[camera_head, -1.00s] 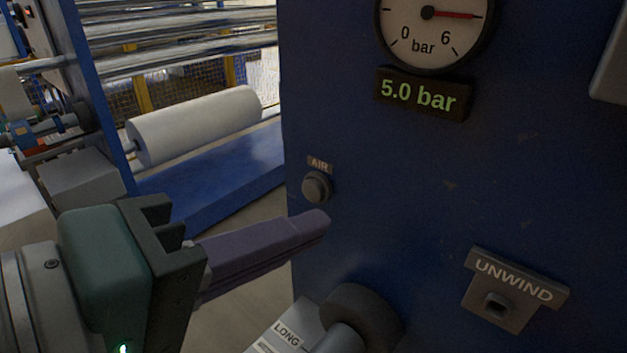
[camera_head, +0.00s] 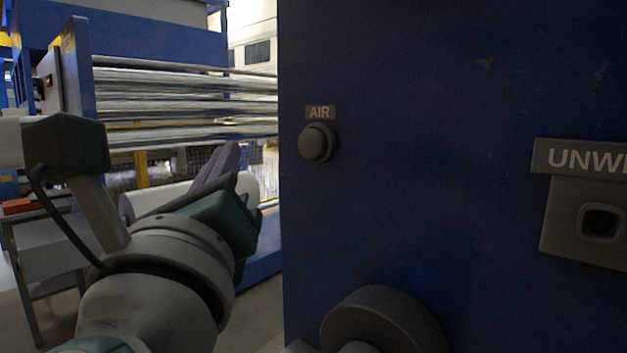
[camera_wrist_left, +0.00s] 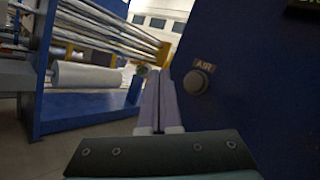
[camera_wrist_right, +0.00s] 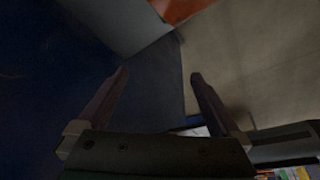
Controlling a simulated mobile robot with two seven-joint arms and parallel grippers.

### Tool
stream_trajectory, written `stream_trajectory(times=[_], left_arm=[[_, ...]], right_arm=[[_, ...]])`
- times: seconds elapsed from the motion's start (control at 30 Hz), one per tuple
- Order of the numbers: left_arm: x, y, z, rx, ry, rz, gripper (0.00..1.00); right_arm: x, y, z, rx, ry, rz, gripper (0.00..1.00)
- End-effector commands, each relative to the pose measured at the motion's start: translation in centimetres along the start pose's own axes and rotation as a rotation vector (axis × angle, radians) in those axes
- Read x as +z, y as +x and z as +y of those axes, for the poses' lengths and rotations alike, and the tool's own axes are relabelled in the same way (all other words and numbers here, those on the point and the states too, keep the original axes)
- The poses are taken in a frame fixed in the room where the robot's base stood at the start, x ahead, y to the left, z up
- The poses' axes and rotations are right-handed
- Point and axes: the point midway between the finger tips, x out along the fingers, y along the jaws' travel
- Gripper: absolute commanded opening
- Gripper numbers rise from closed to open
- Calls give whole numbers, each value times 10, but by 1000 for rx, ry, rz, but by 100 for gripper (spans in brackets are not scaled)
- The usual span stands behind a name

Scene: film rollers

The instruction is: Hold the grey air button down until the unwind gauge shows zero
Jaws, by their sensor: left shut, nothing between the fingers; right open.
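The grey round air button (camera_head: 316,143) sits on the blue panel (camera_head: 420,130) under an AIR label. It also shows in the left wrist view (camera_wrist_left: 196,82). My left gripper (camera_head: 232,150) is shut and empty. Its fingertips are left of the button and apart from it; in the left wrist view the purple fingers (camera_wrist_left: 160,74) point past the panel's edge. The unwind gauge is out of the head view; only a sliver of a green readout (camera_wrist_left: 304,4) shows in the left wrist view, too little to read. My right gripper (camera_wrist_right: 160,76) is open and empty.
An UNWIND plate with a square socket (camera_head: 601,222) is on the panel at right. Behind at left are shiny rollers (camera_head: 180,100) and a white roll (camera_wrist_left: 88,76). The panel around the button is clear.

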Motion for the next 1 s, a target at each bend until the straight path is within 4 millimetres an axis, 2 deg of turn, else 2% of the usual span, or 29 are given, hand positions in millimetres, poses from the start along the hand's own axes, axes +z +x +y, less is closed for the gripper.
stream_trajectory(times=[0.47, 0.93, 1.0], left_arm=[[-3, 3, 0, 9, -14, 0, 0], [-34, 44, -30, 6, -11, -2, 0], [-40, 49, -32, 9, -14, -2, 0]], right_arm=[[0, 2, 0, 0, 0, 1, 100], [7, 24, -1, 0, 0, 1, 100], [10, 33, -1, 0, 0, 2, 100]])
